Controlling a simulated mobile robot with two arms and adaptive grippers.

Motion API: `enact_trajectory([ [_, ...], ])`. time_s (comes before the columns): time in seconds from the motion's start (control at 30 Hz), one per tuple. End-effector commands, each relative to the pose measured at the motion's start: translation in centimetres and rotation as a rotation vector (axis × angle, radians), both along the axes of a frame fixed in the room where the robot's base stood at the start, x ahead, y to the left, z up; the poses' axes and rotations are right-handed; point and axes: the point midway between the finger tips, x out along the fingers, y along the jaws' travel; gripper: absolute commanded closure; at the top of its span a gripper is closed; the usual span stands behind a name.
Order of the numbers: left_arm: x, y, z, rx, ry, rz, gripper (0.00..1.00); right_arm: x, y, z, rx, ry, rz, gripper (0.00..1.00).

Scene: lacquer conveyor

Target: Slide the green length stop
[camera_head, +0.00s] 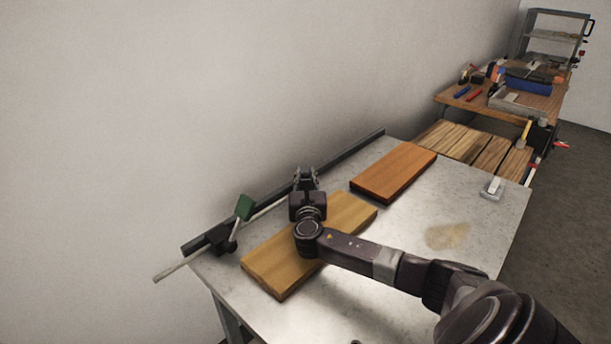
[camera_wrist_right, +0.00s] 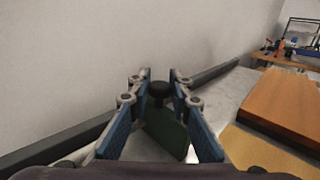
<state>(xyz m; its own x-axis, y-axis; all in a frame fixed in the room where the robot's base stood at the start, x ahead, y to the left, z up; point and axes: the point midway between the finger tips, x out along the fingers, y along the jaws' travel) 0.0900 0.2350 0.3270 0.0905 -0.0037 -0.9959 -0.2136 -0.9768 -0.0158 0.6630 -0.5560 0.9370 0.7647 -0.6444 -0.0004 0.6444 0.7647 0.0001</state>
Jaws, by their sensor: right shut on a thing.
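In the right wrist view, a green plate (camera_wrist_right: 166,132) with a black knob (camera_wrist_right: 159,91) shows between the blue-padded fingers of my right gripper (camera_wrist_right: 158,80). I take it for the green length stop. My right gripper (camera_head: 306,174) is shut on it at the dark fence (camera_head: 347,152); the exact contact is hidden. In the head view, the gripper body hides any green part there. Another green piece (camera_head: 244,207) stands tilted near the fence's left end, beside a pale rod (camera_head: 182,267) and a black clamp (camera_head: 218,239). My left gripper is out of view.
A light board (camera_head: 273,263) lies under my right arm. A red-brown board (camera_head: 393,172) lies farther back on the metal table (camera_head: 455,207). A small white-and-grey item (camera_head: 491,190) sits near the right edge. Beyond are planks (camera_head: 468,142) and a tool-covered wooden table (camera_head: 447,97).

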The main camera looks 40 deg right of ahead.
Motion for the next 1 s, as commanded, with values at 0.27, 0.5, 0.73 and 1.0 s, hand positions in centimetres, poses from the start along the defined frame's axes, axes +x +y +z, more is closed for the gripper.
enact_trajectory([
  [0.27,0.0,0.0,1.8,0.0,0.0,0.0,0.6,-0.2,3.4,0.2,0.005,0.003,0.006,1.0],
  [0.5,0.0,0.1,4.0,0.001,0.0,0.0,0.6,-0.8,10.3,0.1,0.007,0.003,0.005,1.0],
  [0.73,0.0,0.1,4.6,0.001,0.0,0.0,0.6,-1.1,13.5,0.0,0.003,0.002,0.002,1.0],
  [1.0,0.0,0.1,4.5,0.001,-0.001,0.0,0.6,-1.2,13.6,-0.1,0.001,0.001,0.001,1.0],
])
